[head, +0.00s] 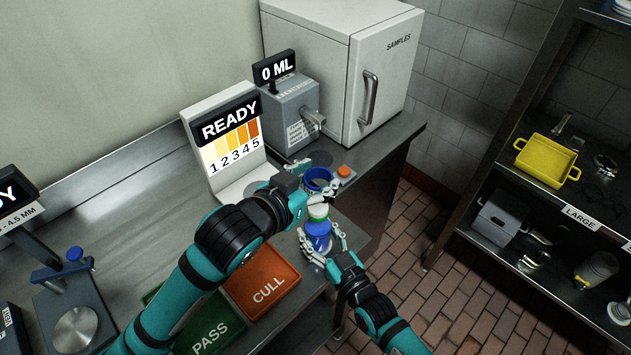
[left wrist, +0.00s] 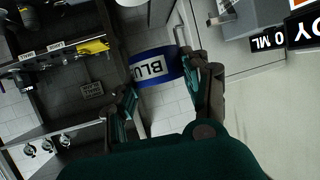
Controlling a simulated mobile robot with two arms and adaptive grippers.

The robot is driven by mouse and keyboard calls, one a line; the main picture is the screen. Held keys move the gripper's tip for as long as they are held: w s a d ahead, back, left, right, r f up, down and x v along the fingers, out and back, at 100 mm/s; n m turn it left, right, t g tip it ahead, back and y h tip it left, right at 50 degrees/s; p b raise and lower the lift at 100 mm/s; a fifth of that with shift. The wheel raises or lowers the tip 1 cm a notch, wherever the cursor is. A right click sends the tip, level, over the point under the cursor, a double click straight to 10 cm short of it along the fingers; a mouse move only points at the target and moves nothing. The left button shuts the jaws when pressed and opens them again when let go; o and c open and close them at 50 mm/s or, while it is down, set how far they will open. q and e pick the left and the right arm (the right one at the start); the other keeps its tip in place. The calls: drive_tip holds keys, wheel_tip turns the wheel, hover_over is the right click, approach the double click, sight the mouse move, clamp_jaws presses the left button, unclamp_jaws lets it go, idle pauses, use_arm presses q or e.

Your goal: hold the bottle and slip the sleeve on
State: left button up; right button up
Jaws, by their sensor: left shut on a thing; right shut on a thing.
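My left gripper (head: 321,177) is shut on a blue sleeve (head: 317,174), a short open ring. In the left wrist view the sleeve (left wrist: 156,67) sits between the two fingers, with a white label reading "BLU". My right gripper (head: 323,240) is shut on a bottle (head: 318,232) with a blue body and a green and white top. The bottle looks roughly upright, and the fingers hide part of its sides. In the head view the sleeve appears just beyond the bottle's top and apart from it. The bottle does not show in the left wrist view.
A red CULL tray (head: 262,284) and a green PASS tray (head: 203,331) lie on the steel counter. A READY colour panel (head: 228,135), a 0 ML dispenser (head: 292,112) and a SAMPLES cabinet (head: 340,60) stand behind. A shelf with a yellow tub (head: 547,160) is at right.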

sight(312, 214)
use_arm(q)
drive_tip(key=shift+f, duration=2.65)
drive_tip(key=shift+f, duration=2.2)
idle(0.5)
drive_tip(key=o, duration=0.8)
drive_tip(key=v, duration=1.2)
